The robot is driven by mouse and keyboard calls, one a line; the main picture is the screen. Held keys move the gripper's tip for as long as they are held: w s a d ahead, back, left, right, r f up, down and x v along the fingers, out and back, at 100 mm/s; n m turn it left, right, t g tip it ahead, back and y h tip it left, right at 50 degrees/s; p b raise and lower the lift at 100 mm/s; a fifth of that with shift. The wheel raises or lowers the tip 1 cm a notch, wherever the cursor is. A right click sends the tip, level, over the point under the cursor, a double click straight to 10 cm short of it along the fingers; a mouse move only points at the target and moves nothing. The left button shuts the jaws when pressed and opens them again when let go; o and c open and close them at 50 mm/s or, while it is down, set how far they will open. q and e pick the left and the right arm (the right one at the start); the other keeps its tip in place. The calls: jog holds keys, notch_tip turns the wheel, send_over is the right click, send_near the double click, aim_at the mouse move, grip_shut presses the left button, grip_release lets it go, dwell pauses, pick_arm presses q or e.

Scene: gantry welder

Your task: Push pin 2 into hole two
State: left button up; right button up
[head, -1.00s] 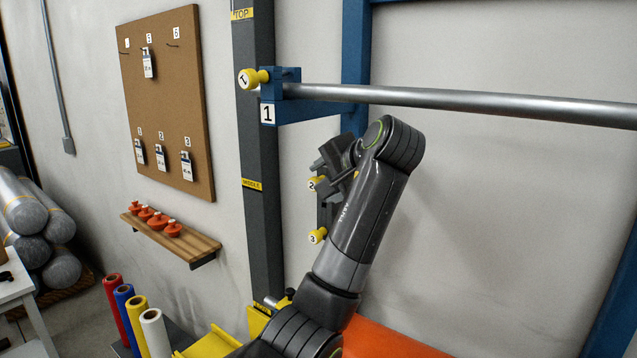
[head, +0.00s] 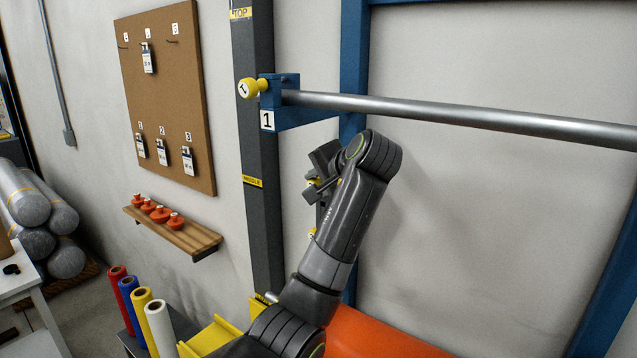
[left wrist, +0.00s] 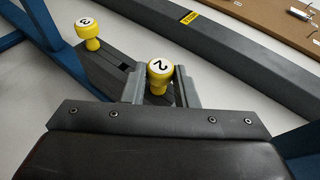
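Pin 2 (left wrist: 160,70), a yellow knob with a black 2 on a white cap, stands between the fingers of my left gripper (left wrist: 161,88) in the left wrist view. The fingers are apart, with a gap on either side of the knob. In the head view, my left gripper (head: 316,174) is at the dark bracket beside the post, and pin 2 (head: 312,183) is mostly hidden behind it. Hole two cannot be made out. My right gripper is not in view.
Pin 3 (left wrist: 88,32) sits close by on the same dark bracket. Pin 1 (head: 247,88) is higher, at the blue bracket holding a long steel bar (head: 450,114). The dark post (head: 262,150) stands just left of my gripper.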

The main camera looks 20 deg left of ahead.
pick_arm(q)
grip_shut()
jog(key=s+a+b, duration=0.1)
jog(key=s+a, duration=0.1)
jog(key=s, duration=0.5)
jog(key=shift+a, duration=0.3)
dwell(0.8)
